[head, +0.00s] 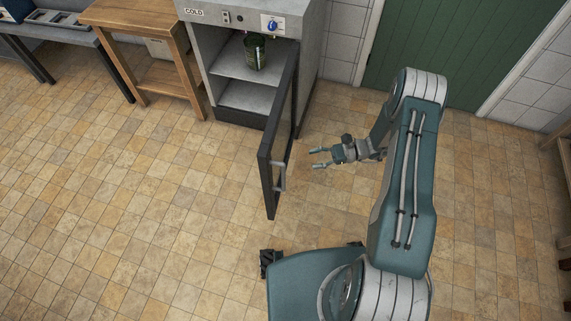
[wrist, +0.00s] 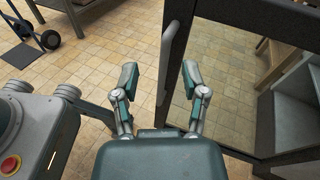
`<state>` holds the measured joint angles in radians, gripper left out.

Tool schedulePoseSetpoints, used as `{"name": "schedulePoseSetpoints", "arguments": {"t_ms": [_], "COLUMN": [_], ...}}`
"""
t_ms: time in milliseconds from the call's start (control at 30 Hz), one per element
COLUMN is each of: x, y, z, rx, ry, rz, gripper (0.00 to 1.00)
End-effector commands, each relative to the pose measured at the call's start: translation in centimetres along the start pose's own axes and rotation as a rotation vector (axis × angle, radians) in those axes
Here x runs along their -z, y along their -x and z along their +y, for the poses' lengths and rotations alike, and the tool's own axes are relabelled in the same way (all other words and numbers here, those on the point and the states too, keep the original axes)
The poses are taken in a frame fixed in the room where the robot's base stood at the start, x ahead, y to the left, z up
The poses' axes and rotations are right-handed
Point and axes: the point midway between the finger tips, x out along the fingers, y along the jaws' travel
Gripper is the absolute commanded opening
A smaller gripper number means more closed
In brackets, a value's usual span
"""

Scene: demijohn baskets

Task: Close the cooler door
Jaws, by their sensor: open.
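The cooler (head: 309,62) is a grey cabinet marked COLD at the top centre of the head view. Its dark-framed glass door (head: 284,130) stands wide open, swung out toward my base. A grey bar handle (head: 279,176) is on the door near its free edge; it also shows in the wrist view (wrist: 168,62). My gripper (head: 317,158) is to the right of the door in the head view, fingers pointing at it. In the wrist view my gripper (wrist: 160,78) is open and empty, with the handle beyond and between the fingertips. I see no contact.
A green jar (head: 254,52) stands on the cooler's shelf. A wooden table (head: 128,14) is left of the cooler, and a green door (head: 425,45) is behind my arm. A hand truck (wrist: 38,42) shows in the wrist view. The tiled floor left of the cooler door is clear.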

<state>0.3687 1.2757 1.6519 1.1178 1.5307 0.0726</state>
Motion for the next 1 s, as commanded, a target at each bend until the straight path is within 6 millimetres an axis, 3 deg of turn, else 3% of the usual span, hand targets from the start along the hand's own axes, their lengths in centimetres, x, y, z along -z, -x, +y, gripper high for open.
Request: {"name": "schedulePoseSetpoints", "arguments": {"t_ms": [33,100,300,467,1000], "x": [1.8,3.6,6.2,6.3,5.2], "y": [-0.2,-0.5,-0.9,-1.9,-10.6], "z": [0.7,1.3,2.3,2.2,0.8], "rx": [0.034,0.078,0.147,0.149,0.148], "ry": [-0.037,-0.073,-0.127,-0.131,-0.130], "rz": [-0.031,-0.067,-0.121,-0.125,-0.124], "gripper": [0.57,0.57,0.57,0.57,0.57]}}
